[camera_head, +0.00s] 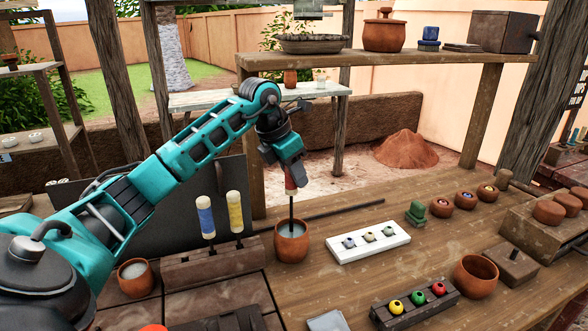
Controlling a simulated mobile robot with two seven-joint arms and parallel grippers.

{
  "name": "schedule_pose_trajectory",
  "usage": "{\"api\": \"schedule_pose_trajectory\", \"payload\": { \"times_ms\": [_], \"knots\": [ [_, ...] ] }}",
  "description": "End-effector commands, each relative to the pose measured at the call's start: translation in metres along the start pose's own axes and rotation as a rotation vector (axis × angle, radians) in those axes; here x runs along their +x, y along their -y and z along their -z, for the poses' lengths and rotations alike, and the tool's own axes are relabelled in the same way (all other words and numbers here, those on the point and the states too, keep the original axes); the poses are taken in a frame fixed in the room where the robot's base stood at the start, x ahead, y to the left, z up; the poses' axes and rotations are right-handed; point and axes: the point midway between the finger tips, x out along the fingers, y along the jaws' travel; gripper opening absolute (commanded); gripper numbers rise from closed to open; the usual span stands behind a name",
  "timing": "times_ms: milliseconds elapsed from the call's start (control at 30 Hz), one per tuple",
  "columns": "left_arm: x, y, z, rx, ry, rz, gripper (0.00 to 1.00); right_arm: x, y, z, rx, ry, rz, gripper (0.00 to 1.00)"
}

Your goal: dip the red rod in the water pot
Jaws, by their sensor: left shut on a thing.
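My left gripper (290,172) is shut on the red rod (291,186) and points down. The rod hangs upright, with a red grip, a pale collar and a thin dark shaft. Its shaft reaches down into the mouth of a clay pot (291,249) holding pale liquid. The lower tip seems to be at or in the liquid; its exact depth is hard to see. A second clay pot (135,281) with pale content stands at the left. I cannot tell by looks which one is the water pot. My right gripper is not in view.
A wooden rack (212,268) holds a blue rod (205,217) and a yellow rod (235,212), just left of the pot. A white tray (368,248) with small pieces lies to the right. An empty clay bowl (476,277) stands farther right.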

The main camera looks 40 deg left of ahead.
Motion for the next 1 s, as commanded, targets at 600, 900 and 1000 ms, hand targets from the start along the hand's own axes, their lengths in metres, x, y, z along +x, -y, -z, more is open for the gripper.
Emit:
{"api": "schedule_pose_trajectory", "payload": {
  "times_ms": [600,900,1000],
  "knots": [
    [0.036,0.0,0.015,0.0,-0.001,0.0,0.01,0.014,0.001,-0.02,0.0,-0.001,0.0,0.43],
    [0.041,0.0,0.017,0.0,0.0,0.0,0.01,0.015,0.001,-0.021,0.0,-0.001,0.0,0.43],
    [0.041,0.0,0.017,0.0,0.0,0.0,0.01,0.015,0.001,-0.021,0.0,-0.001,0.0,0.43]
  ]
}}
